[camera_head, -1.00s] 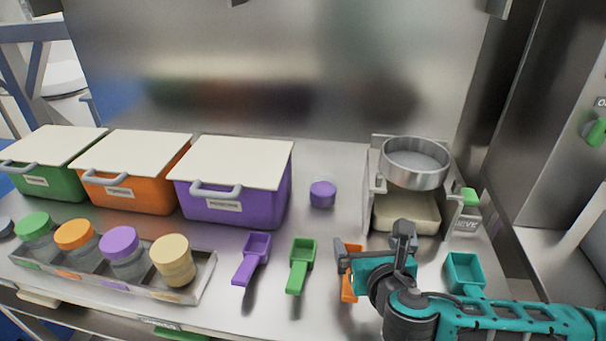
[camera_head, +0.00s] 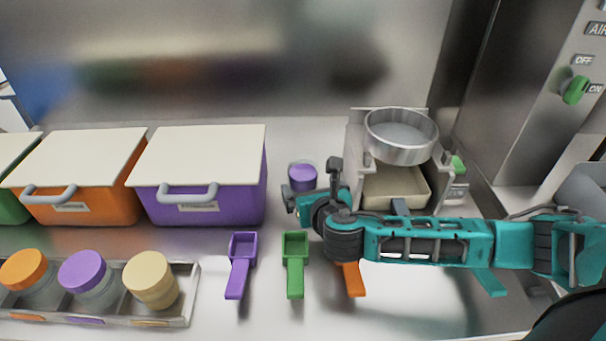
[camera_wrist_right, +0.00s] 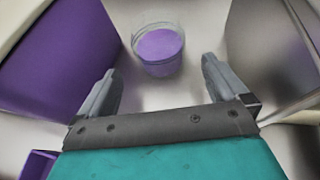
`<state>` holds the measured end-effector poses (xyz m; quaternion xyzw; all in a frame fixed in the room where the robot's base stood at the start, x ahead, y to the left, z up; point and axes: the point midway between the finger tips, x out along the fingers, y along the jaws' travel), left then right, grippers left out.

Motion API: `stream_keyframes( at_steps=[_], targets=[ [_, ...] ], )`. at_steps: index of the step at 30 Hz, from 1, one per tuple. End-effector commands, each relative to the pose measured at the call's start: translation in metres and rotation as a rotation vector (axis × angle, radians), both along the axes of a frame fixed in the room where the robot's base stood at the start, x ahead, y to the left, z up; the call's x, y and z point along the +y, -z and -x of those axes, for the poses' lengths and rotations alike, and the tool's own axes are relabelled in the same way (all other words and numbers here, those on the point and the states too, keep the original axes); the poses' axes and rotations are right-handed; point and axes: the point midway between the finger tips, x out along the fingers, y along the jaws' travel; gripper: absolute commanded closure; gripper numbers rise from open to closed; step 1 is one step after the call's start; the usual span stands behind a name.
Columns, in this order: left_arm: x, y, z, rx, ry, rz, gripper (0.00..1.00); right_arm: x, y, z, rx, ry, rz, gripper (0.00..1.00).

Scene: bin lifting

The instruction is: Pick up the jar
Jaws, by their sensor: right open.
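A small jar with purple contents (camera_head: 302,178) stands on the counter just right of the purple bin. In the right wrist view the jar (camera_wrist_right: 158,47) looks clear-walled and upright, ahead of and between the two fingers. My right gripper (camera_head: 311,181) is open in front of the jar, and its fingers (camera_wrist_right: 160,68) appear short of it with nothing between them. My left gripper is not in view.
The purple bin (camera_head: 200,178) is left of the jar; a sieve stand with a metal pan (camera_head: 400,137) is to its right. Purple (camera_head: 238,270), green (camera_head: 295,268) and orange scoops (camera_head: 352,280) lie in front. A rack (camera_head: 185,302) holds several lidded jars.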

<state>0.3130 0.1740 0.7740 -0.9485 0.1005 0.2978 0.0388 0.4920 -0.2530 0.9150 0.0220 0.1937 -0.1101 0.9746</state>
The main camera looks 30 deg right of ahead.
Motion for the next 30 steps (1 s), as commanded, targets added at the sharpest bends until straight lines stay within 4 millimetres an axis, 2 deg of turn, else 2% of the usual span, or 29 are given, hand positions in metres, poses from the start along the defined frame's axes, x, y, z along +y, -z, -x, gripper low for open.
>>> stream_keyframes(
  at_steps=[5,12,16,23,30],
  targets=[
    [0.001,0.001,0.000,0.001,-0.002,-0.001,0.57,-0.004,0.003,-0.013,-0.002,0.002,0.001,0.00],
    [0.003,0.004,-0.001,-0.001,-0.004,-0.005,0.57,-0.012,0.012,-0.044,0.000,0.002,0.001,0.00],
    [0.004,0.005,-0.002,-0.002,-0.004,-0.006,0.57,-0.013,0.015,-0.051,0.002,0.000,0.000,0.00],
    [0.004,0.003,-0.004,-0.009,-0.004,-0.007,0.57,-0.013,0.015,-0.052,0.002,0.000,0.000,0.00],
    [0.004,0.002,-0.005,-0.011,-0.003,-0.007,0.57,-0.013,0.015,-0.051,0.001,0.000,0.001,0.23]
  ],
)
